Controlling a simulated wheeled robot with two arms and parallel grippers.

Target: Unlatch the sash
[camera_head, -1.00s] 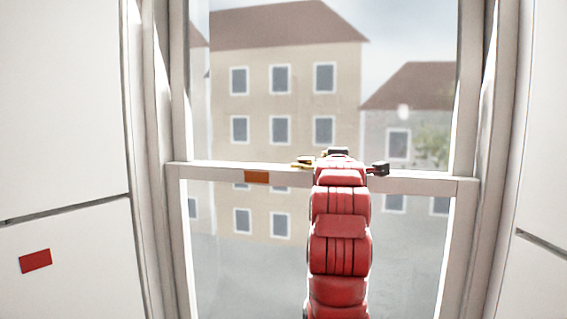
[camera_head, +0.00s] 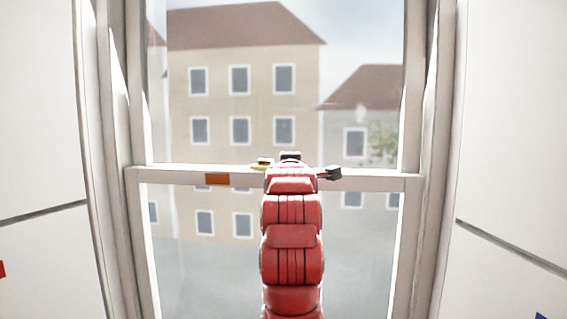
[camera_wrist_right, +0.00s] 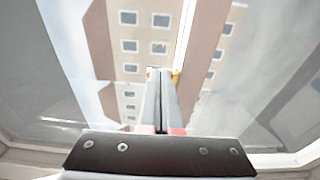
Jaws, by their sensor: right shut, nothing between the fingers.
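The sash window fills the middle of the head view, with a white meeting rail (camera_head: 370,181) running across it. A small brass latch (camera_head: 262,163) sits on top of this rail, just left of my right gripper (camera_head: 290,157). My red right arm hides part of the latch and rail. In the right wrist view the right gripper's fingers (camera_wrist_right: 160,72) are together with nothing seen between them. A bit of the brass latch (camera_wrist_right: 176,74) shows right beside their tips; I cannot tell whether they touch. My left gripper is not in view.
An orange patch (camera_head: 217,179) marks the rail left of the latch. White window jambs (camera_head: 118,215) and wall panels stand at both sides. A red patch (camera_head: 2,269) and a blue patch (camera_head: 541,316) show at the edges. Buildings (camera_head: 245,105) lie behind the glass.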

